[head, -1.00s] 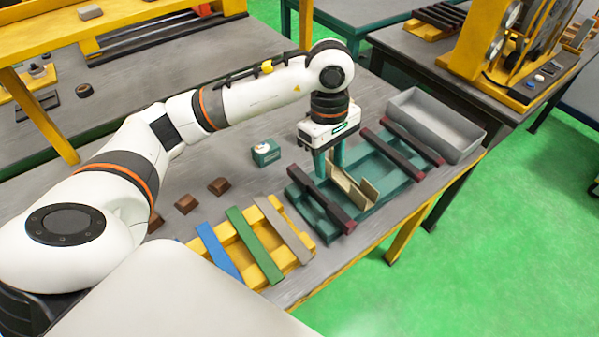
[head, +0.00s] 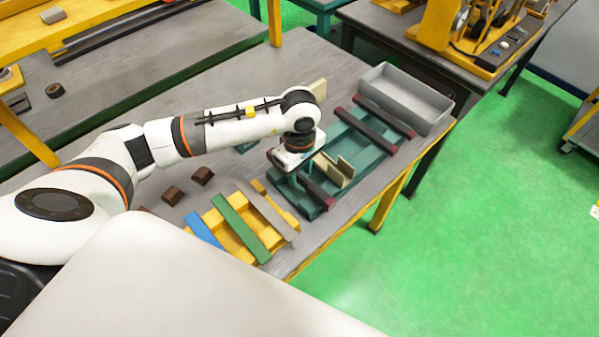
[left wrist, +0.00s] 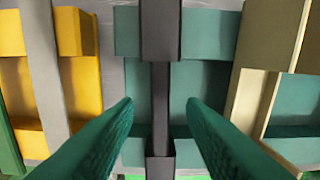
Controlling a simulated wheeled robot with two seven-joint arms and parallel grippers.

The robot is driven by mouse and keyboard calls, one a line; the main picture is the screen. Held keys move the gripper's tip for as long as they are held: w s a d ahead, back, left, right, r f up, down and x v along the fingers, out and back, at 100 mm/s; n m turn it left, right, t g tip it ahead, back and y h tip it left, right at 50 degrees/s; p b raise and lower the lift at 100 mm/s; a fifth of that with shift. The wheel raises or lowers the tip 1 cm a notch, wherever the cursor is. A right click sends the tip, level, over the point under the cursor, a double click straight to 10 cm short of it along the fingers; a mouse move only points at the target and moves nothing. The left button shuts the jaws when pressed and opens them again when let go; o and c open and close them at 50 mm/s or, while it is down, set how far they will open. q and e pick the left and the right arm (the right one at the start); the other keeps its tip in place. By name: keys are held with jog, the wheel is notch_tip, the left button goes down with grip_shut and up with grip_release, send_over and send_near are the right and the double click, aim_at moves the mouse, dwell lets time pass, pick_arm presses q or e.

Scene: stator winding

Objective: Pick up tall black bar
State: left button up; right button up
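The dark bar (head: 317,190) lies across the left end of the teal rack (head: 352,185), with its middle hidden by my gripper in the head view. It runs up the middle of the left wrist view (left wrist: 161,100), with thicker end blocks and a thin middle. My left gripper (head: 298,176) is above this bar. In the left wrist view its two teal fingers (left wrist: 163,112) are spread apart, one on each side of the bar, with gaps between. Two more dark bars (head: 366,130) (head: 386,117) lie across the rack's far end. My right gripper is not in view.
A tan channel piece (head: 336,170) stands on the rack just right of my gripper. A yellow rack (head: 240,238) with blue, green and grey bars is to the left. A grey bin (head: 405,98) stands beyond the rack. Brown blocks (head: 188,185) lie on the table.

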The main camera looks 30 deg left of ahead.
pick_arm(q)
jog(key=shift+f, duration=0.4)
grip_shut()
jog(key=shift+w+r, duration=0.1)
